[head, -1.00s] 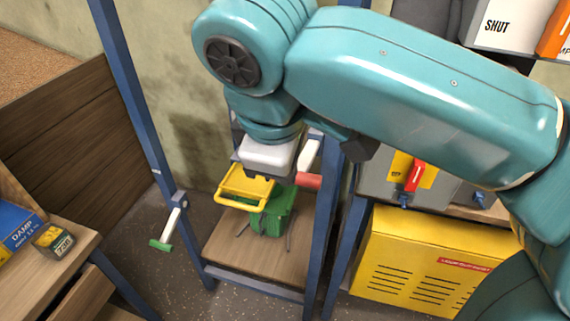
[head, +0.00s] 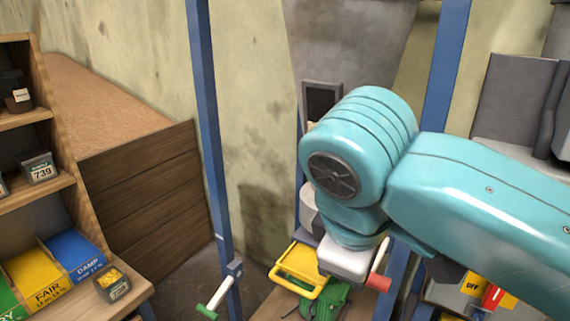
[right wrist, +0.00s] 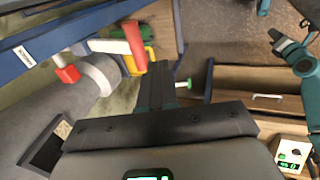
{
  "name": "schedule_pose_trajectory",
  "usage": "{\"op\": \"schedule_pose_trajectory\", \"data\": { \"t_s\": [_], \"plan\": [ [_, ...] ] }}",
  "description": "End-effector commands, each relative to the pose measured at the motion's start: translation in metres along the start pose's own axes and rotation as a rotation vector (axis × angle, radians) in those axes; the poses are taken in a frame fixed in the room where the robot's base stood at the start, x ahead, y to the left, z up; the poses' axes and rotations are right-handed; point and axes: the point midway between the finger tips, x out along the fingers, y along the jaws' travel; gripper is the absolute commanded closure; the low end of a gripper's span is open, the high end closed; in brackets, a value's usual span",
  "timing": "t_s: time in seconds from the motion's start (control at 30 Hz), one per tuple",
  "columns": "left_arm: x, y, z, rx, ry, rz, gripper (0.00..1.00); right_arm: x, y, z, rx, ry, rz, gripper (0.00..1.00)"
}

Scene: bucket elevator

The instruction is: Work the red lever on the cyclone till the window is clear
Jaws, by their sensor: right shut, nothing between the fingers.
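The cyclone (head: 350,45) is a grey cone at the top of the head view, with a dark framed window (head: 322,100). In the right wrist view the cone (right wrist: 45,105) lies at left, its window (right wrist: 48,146) dark. A red block-like grip (right wrist: 68,73) sits beside the cone's narrow end, apart from my right gripper (right wrist: 160,72), which is shut and empty. In the head view my right wrist hides the cone's lower part and the fingers. My left gripper (right wrist: 276,40) shows small at the right wrist view's upper right; its jaws are unclear.
A red-handled crank (head: 380,282) is close to my right wrist. A green-handled crank (head: 207,311) is on the left blue post (head: 208,120).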

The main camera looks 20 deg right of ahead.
Motion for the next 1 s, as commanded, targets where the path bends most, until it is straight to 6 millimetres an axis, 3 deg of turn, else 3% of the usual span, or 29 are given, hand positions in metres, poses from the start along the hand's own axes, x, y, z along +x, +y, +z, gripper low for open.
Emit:
{"op": "schedule_pose_trajectory", "data": {
  "t_s": [0.23, 0.37, 0.53, 0.73, 1.0],
  "plan": [
    [0.000, 0.000, 0.000, 0.000, 0.000, 0.000, 1.00, 0.000, 0.000, 0.000, -0.008, 0.000, 0.000, 1.00],
    [0.000, 0.000, 0.000, 0.000, 0.000, 0.000, 1.00, 0.000, 0.000, 0.001, -0.113, -0.004, -0.001, 1.00],
    [0.000, 0.000, 0.000, 0.000, 0.000, 0.000, 1.00, -0.005, -0.003, 0.005, -0.479, -0.003, -0.034, 1.00],
    [-0.005, 0.002, 0.000, 0.000, 0.000, 0.000, 1.00, -0.026, 0.001, 0.003, -0.992, 0.061, -0.095, 1.00],
    [-0.034, 0.012, 0.001, 0.000, 0.000, 0.000, 1.00, -0.060, 0.036, -0.004, -1.570, 0.210, -0.179, 1.00]
  ]
}}
